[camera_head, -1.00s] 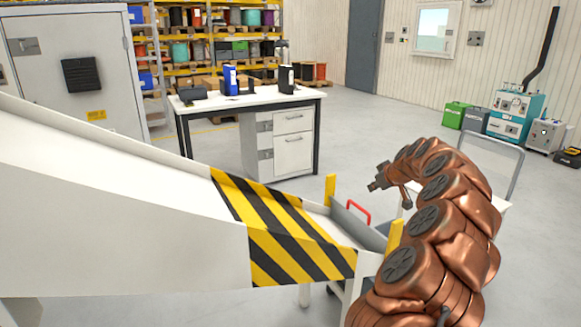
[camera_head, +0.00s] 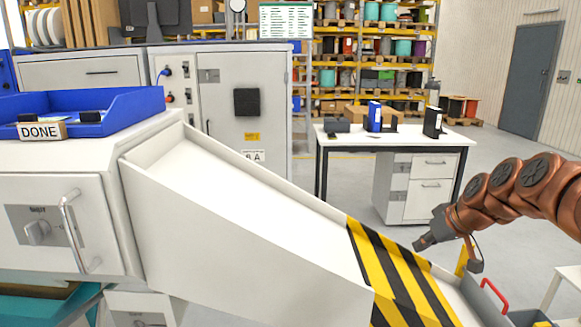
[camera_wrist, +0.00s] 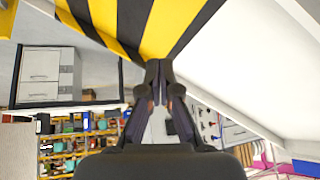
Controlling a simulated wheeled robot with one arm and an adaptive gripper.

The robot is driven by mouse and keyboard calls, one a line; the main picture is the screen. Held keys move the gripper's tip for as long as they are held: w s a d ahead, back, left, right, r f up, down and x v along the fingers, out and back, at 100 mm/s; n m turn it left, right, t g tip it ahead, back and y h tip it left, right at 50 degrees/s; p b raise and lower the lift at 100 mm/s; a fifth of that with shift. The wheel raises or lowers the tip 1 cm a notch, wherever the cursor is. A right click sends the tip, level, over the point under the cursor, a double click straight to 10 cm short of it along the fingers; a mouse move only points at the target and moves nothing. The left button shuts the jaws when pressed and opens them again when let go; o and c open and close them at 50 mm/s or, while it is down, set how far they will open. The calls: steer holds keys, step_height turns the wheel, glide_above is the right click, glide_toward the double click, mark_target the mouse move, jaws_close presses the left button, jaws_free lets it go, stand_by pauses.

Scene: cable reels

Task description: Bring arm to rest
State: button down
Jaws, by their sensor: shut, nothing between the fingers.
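My copper-coloured arm reaches in from the right edge of the head view. My gripper (camera_head: 447,251) is at its end, above and beside the lower end of the white chute (camera_head: 250,205), near its yellow and black striped band (camera_head: 400,275). In the wrist view my gripper (camera_wrist: 158,75) has its dark fingertips together with nothing between them. The striped band fills the top of the wrist view (camera_wrist: 140,22), beyond the fingertips. I cannot tell how far the fingertips are from the chute.
A blue tray (camera_head: 130,105) with a DONE sign (camera_head: 41,131) stands on the white cabinet at left. A bin with a red handle (camera_head: 494,294) is at the chute's foot. A white desk (camera_head: 455,139) stands behind. Open floor (camera_head: 525,160) lies to the right.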

steer(key=s+a+r+g+p, duration=0.2)
steer(key=s+a+r+p, duration=0.15)
steer(key=s+a, duration=0.4)
steer(key=s+a+r+g+p, duration=0.2)
steer(key=s+a+r+p, duration=0.15)
steer(key=s+a, duration=0.4)
steer(key=s+r+m+g+h+p, duration=0.1)
steer(key=s+m+g+h+p, duration=0.2)
steer(key=s+p, duration=0.6)
steer(key=s+g, duration=0.1)
steer(key=s, duration=1.4)
